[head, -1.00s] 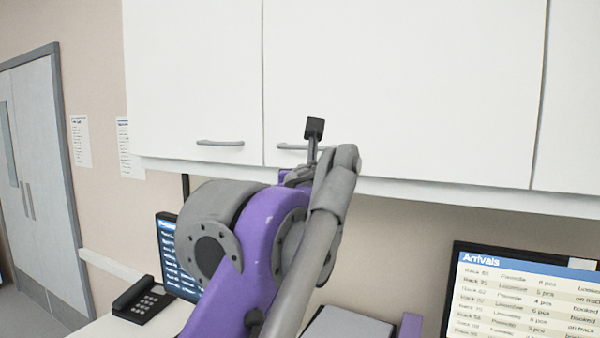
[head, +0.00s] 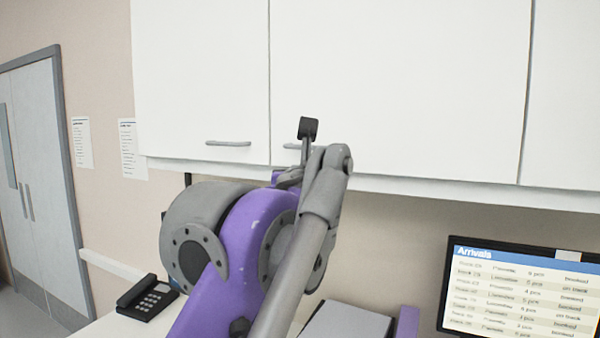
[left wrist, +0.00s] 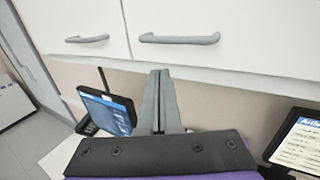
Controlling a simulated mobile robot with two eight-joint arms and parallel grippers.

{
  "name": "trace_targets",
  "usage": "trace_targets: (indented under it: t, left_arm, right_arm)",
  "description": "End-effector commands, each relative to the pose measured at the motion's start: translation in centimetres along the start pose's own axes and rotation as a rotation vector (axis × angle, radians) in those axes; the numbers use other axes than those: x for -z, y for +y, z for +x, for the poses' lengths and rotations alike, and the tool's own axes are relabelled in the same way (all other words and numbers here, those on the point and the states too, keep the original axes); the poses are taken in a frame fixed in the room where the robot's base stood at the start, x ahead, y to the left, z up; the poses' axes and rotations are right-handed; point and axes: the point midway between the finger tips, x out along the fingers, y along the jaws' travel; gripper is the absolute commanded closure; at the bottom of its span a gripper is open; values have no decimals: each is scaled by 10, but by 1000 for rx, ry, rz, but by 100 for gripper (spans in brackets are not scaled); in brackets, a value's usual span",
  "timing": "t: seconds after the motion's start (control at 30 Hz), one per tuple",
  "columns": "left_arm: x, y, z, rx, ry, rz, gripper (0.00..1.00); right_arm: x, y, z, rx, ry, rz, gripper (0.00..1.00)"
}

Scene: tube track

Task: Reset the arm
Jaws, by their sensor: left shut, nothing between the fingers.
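My left arm rises through the middle of the head view. I cannot tell how far the fingertips are from the cupboard. My right gripper is in neither view.
The cupboards have grey handles (head: 228,143). An Arrivals screen (head: 520,285) stands at the right. A black telephone (head: 147,298) sits on the white desk (head: 100,326). A second screen (left wrist: 108,110) shows in the left wrist view. A grey double door (head: 40,190) is at the left.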

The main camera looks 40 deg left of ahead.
Motion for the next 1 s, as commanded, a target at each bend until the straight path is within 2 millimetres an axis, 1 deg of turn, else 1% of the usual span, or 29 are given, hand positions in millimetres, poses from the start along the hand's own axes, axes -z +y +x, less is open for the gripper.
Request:
trace_targets:
  t: [0.03,0.1,0.2,0.33,0.4,0.53,0.77,0.87,0.97,1.0]
  left_arm:
    - [4,8,-15,0,3,4,100]
    - [4,16,-30,0,4,3,100]
    - [4,26,-49,0,4,2,100]
    - [3,36,-68,0,4,0,100]
    - [2,40,-75,0,3,0,100]
    - [2,44,-82,0,3,0,100]
    - [2,44,-83,-2,4,-6,100]
    - [17,44,-79,-15,28,-86,100]
    - [60,42,-70,-57,97,-310,100]
    - [86,41,-66,-85,135,-433,100]
  right_arm:
    - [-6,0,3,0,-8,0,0]
    - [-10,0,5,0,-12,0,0]
    - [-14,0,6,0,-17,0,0]
    - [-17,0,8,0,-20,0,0]
    - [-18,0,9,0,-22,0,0]
    - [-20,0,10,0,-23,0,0]
    - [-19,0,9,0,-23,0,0]
    - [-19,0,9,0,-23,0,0]
    - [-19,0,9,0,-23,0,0]
    - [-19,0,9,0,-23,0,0]
